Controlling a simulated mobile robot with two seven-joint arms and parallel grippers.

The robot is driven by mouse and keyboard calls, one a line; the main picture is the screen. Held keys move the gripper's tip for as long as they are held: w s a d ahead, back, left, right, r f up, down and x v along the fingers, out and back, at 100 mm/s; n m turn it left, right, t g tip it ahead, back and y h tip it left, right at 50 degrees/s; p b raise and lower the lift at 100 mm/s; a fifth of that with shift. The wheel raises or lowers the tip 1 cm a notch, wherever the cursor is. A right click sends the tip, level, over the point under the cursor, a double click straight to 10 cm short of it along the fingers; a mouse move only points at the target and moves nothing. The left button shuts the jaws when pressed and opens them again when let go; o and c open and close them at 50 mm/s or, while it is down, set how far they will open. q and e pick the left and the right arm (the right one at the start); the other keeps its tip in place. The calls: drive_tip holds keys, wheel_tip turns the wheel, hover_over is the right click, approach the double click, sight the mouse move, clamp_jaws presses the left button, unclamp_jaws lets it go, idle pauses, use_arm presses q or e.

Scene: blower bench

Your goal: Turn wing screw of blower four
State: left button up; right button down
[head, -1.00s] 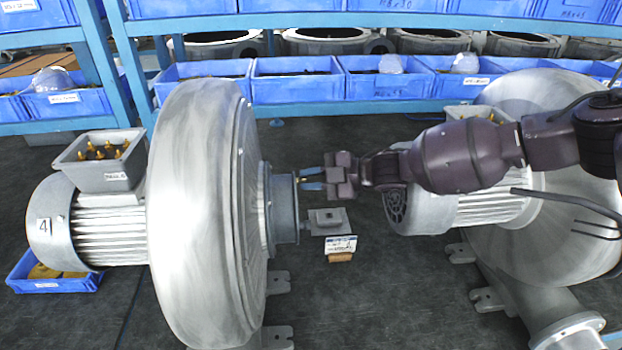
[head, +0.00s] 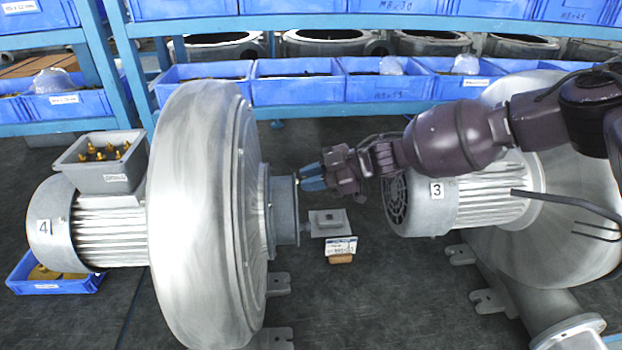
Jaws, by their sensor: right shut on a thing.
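Blower four (head: 200,210) stands at the left, with a label "4" (head: 44,227) on its motor. Its round inlet flange (head: 285,210) faces right. My right gripper (head: 302,179) is at the flange's right rim, its blue-grey fingers pointing left and rolled to a slant. The fingers are shut on the wing screw, which is mostly hidden at the fingertips; only a tiny pale spot shows there. My left gripper is not in view.
Blower three (head: 436,205) stands at the right, below and behind my right arm. A small grey box with a tag (head: 340,246) sits on the dark floor between the blowers. Blue bins (head: 298,88) line the rack behind.

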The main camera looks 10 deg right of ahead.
drive_tip(key=shift+m+g, duration=0.3)
drive_tip(key=shift+m, duration=0.1)
drive_tip(key=shift+w, duration=0.1)
drive_tip(key=c, duration=1.1)
unclamp_jaws()
drive_tip(key=b+v, duration=0.1)
drive_tip(key=v, duration=0.6)
drive_tip(key=shift+d+r, duration=0.15)
drive_tip(key=shift+d, duration=0.1)
